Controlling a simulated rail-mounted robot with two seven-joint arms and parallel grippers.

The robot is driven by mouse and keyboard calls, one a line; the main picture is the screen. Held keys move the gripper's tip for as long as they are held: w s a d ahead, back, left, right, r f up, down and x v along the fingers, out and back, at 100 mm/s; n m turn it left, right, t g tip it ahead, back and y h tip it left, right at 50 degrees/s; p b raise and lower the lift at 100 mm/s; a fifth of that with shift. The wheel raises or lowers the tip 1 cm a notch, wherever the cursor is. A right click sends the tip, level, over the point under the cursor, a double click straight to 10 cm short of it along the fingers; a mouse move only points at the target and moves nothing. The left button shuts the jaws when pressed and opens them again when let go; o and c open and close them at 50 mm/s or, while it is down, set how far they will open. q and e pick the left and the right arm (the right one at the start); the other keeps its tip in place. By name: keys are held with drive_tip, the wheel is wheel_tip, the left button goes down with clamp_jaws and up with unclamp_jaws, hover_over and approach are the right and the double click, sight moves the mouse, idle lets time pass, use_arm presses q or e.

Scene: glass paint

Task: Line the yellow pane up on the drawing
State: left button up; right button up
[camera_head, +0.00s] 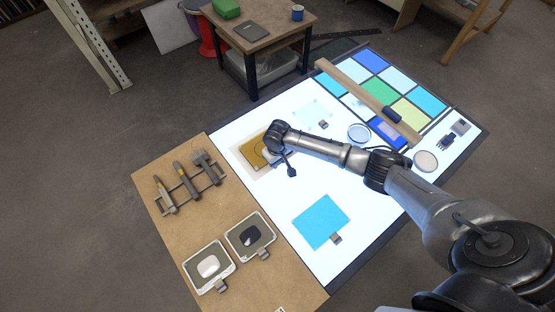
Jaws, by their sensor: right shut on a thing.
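The yellow pane (251,153) is an amber sheet at the left end of the bright light table, lying on or just above a pale beige sheet (264,174), which may be the drawing. The lines of the drawing are too small to make out. My right gripper (274,148) reaches in from the right and is shut at the right edge of the yellow pane. My wrist covers the fingertips and part of the pane. I cannot tell whether the pane touches the sheet below. My left gripper is not in view.
A blue pane (322,220) with a grey clip lies in front. Coloured panes (378,90) and a wooden bar (362,97) are at the back right. Round dishes (426,161) stand nearby. The brown board (172,236) holds tools (184,180) and two trays (209,267).

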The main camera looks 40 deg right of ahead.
idle(0.3)
drive_tip(key=shift+f, duration=0.15)
drive_tip(key=o, duration=1.1)
drive_tip(key=shift+c, duration=0.2)
wheel_tip(320, 180, up, 14)
drive_tip(key=p, duration=0.4)
drive_tip(key=shift+f, duration=0.1)
